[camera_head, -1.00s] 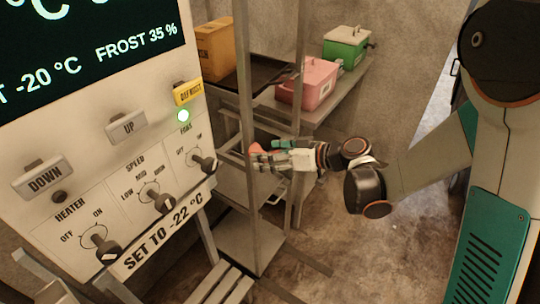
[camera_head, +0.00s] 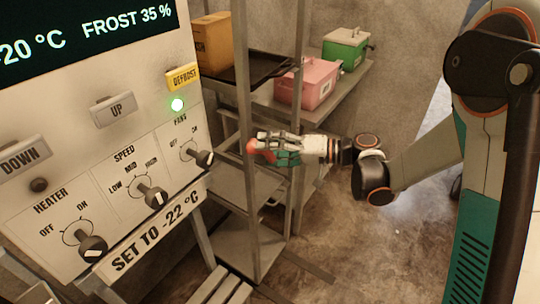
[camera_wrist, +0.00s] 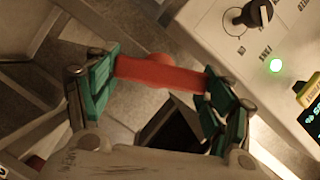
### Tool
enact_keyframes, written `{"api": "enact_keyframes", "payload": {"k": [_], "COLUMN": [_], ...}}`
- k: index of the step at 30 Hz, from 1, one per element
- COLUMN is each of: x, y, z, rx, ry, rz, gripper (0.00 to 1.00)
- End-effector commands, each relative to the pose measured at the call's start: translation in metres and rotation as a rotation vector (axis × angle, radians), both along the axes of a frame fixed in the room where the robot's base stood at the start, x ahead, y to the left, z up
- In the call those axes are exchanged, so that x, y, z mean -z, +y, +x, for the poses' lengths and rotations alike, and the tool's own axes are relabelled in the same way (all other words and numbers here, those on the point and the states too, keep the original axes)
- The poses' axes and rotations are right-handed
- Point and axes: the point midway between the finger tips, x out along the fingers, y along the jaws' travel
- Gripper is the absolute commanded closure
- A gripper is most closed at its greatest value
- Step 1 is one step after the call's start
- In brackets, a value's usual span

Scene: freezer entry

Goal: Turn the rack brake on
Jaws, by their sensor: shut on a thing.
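A red bar-shaped handle (camera_wrist: 160,74) spans between the two green-padded fingers of my gripper (camera_wrist: 163,80) in the wrist view. My gripper is shut on it, one finger at each end. In the head view my gripper (camera_head: 272,151) is beside the front post of the metal rack (camera_head: 245,100), with the red handle (camera_head: 253,147) at its tips. I take this handle to be the rack brake; no label on it shows. Its mount is hidden.
The freezer control panel (camera_head: 130,190) with knobs, buttons and a lit green lamp (camera_head: 177,105) stands close on the left. The rack holds a dark tray (camera_head: 265,80). Behind are an orange box (camera_head: 212,45), a pink box (camera_head: 308,82) and a green box (camera_head: 345,48). Floor at lower right is clear.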

Motion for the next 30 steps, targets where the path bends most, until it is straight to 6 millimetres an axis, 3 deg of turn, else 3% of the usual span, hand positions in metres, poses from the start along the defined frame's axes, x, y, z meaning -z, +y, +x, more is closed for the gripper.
{"api": "enact_keyframes", "payload": {"k": [15, 30], "x": [0.0053, 0.0046], "y": [-0.0007, -0.0007], "z": [0.0013, 0.0013], "rx": [0.001, 0.002], "ry": [0.327, 0.412], "rz": [0.188, 0.236], "gripper": [0.49, 0.49]}}
